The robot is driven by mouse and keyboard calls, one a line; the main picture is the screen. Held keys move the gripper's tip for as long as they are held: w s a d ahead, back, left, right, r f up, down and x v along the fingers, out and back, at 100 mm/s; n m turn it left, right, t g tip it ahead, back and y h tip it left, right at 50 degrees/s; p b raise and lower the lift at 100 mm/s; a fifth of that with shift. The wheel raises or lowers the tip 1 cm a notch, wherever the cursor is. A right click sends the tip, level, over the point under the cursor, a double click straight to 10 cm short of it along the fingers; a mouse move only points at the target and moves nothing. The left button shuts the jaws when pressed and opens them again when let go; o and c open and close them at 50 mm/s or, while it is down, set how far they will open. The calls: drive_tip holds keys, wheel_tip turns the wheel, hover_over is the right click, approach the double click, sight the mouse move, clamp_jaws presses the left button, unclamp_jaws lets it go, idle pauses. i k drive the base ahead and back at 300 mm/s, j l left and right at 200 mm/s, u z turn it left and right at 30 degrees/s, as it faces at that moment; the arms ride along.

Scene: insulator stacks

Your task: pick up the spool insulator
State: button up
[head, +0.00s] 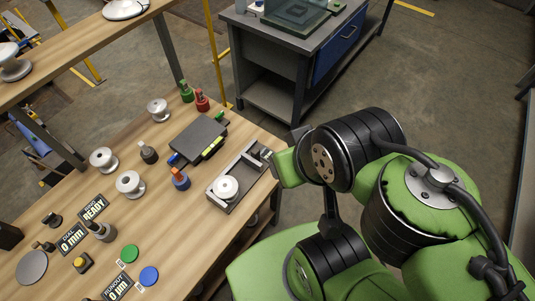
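Several white spool-shaped insulators stand upright on the wooden bench: one at the back (158,109), one at the left (103,159) and one nearer the middle (130,184). I cannot tell which is the task's spool insulator. Another white round piece (225,188) sits in a grey open fixture (216,205) at the bench's right edge. The end of my arm, by my gripper (270,157), is beside the fixture's right end, apart from the bench spools. Its fingers cannot be made out clearly, and my arm links hide part of this area.
A dark flat box (198,138), an orange-topped item (180,179) and red (202,100) and green (186,92) items stand near the spools. Display signs (93,208) and green (129,253) and blue (149,276) discs lie at the front. A raised wooden shelf (85,45) crosses the back left.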

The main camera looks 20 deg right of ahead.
sight(226, 187)
drive_tip(key=u, duration=0.55)
drive_tip(key=k+u, duration=0.15)
drive_tip(key=u, duration=0.45)
drive_tip(key=k+u, duration=0.1)
drive_tip(key=u, duration=1)
drive_tip(key=k+j+u, duration=0.1)
drive_tip(key=u, duration=0.45)
drive_tip(key=k+j+u, duration=0.1)
drive_tip(key=u, duration=0.5)
drive_tip(key=j+u, duration=0.1)
drive_tip(key=u, duration=0.45)
drive_tip(key=j+u, duration=0.15)
drive_tip(key=u, duration=0.4)
